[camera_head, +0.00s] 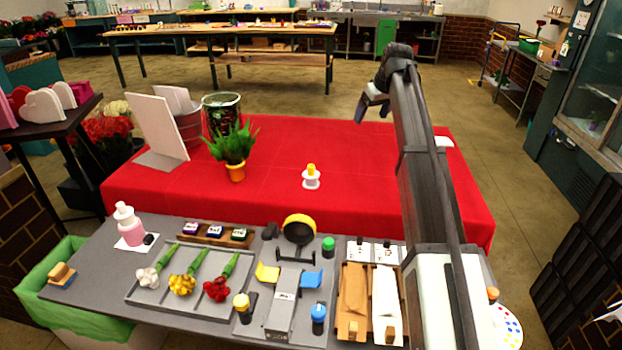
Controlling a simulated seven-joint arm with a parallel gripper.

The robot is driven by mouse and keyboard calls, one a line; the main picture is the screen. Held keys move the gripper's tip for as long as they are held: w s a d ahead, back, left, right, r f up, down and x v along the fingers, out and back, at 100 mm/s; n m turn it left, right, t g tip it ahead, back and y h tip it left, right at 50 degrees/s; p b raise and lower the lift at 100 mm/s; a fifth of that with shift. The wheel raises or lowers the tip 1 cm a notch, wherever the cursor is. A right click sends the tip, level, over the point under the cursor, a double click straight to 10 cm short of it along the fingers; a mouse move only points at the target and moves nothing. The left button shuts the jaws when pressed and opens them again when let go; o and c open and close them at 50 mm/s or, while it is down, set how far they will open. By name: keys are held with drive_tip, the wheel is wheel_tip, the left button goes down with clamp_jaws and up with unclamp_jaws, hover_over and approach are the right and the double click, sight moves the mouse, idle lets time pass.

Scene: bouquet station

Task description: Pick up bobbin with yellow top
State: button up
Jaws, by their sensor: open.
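The bobbin with yellow top (311,178) stands upright on the red-covered table, near the middle of the picture. It has a white spool body and a small yellow cap. My gripper (368,106) is open, raised above the far right part of the red cloth. It is up and to the right of the bobbin and well apart from it. Nothing shows between its fingers. My arm rises on the right and hides part of the red cloth.
A potted plant (233,145) stands left of the bobbin, with a dark patterned bucket (222,113) and white boards (157,128) behind. The grey front table (90,243) is crowded with flowers, stampers and a scale. The red cloth (345,150) around the bobbin is clear.

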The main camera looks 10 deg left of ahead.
drive_tip(key=s+a+n+y, duration=0.1)
drive_tip(key=s+a+n, duration=0.1)
drive_tip(key=s+a, duration=0.95)
drive_tip(key=n+g, duration=0.2)
drive_tip(key=n, duration=0.1)
approach(311, 174)
drive_tip(key=x, duration=0.4)
drive_tip(key=shift+w+a+f, duration=0.2)
drive_tip(key=shift+a+f, duration=0.05)
drive_tip(key=shift+a, duration=0.15)
drive_tip(key=shift+w+d+x, duration=0.15)
drive_tip(key=shift+x, duration=1.2)
drive_tip(key=shift+w+d+x, duration=0.15)
drive_tip(key=shift+w+x, duration=0.05)
drive_tip(key=shift+x, duration=1.15)
drive_tip(key=c, duration=1.2)
drive_tip(key=shift+o, duration=0.2)
